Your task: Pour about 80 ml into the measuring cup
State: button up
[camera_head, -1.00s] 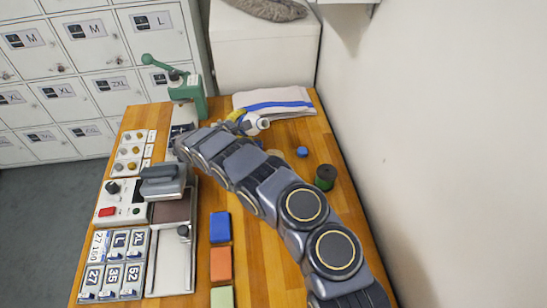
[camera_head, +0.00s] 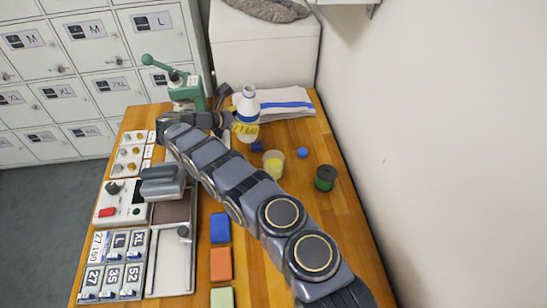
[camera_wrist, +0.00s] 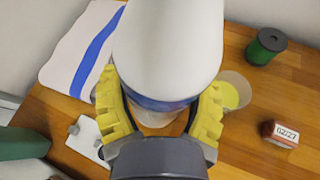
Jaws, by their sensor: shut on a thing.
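The white bottle with blue bands (camera_head: 248,106) stands about upright in my gripper (camera_head: 246,129), whose yellow finger pads are shut around its lower part. In the wrist view, the bottle (camera_wrist: 170,45) fills the upper middle between the pads. The clear measuring cup (camera_head: 273,163) stands on the table just to the right of and nearer than the bottle, apart from it. Yellow liquid shows in its lower part; I cannot read any marks. In the wrist view the cup (camera_wrist: 240,84) is partly hidden behind the bottle and right pad.
A green spool (camera_head: 325,178) and a small blue round thing (camera_head: 302,152) lie right of the cup. A red timer (camera_wrist: 280,134) shows in the wrist view. A folded white cloth with a blue stripe (camera_head: 285,103) lies behind; a green press (camera_head: 187,90) stands at left.

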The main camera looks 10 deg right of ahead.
jog(key=shift+f+n+g+h, duration=0.1)
jog(key=shift+n+g+h, duration=0.2)
jog(key=shift+n+g, duration=0.15)
jog(key=shift+s, duration=0.1)
dwell(2.5)
